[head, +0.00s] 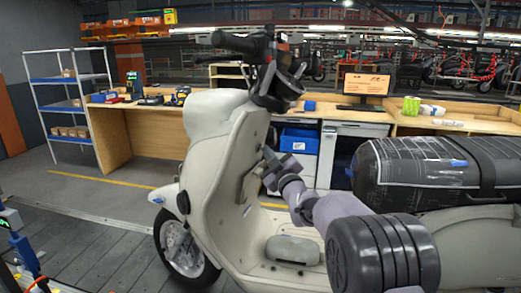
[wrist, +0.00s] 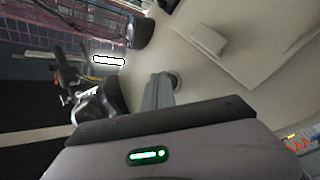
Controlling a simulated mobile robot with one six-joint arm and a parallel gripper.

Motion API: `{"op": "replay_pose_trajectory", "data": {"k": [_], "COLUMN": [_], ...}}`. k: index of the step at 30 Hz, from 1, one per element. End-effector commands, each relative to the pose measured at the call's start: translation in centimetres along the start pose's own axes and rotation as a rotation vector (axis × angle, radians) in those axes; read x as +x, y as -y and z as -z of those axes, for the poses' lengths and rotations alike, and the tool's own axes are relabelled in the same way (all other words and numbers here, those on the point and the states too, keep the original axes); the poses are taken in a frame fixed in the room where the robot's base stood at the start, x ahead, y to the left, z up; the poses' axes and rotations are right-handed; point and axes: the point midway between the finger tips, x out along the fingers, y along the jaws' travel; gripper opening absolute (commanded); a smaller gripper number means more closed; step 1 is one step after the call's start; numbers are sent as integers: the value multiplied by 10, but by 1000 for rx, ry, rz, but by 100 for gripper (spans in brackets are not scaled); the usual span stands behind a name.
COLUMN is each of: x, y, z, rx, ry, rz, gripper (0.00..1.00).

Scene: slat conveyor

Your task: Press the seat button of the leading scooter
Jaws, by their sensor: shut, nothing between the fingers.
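A cream scooter (head: 225,150) fills the middle of the head view, facing left, with its inner leg shield turned towards me. Its black seat (head: 415,170) is under clear wrap at the right. My gripper (head: 267,156) is at the leg shield, below the handlebar. In the wrist view my gripper (wrist: 160,80) is shut and empty, its fingertips close to a small round dark fitting (wrist: 175,82) on the cream panel (wrist: 225,85). I cannot tell whether they touch it, nor whether this fitting is the seat button. The arm hides part of the scooter's middle.
The handlebar (head: 240,43) and dark parts below it stand above my gripper. A wooden workbench (head: 150,135) with tools and a monitor (head: 366,84) are behind. A shelf rack (head: 65,105) stands left. Grey conveyor slats (head: 95,250) lie open at lower left.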

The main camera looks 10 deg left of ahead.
Motion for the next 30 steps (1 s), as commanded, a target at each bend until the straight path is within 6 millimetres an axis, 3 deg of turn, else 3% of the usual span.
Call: {"op": "replay_pose_trajectory", "data": {"k": [20,30], "x": [3,-9], "y": [2,-5], "z": [2,-8], "rx": [0,-1], "ry": [0,0], "rz": [0,-1], "gripper": [0,0]}}
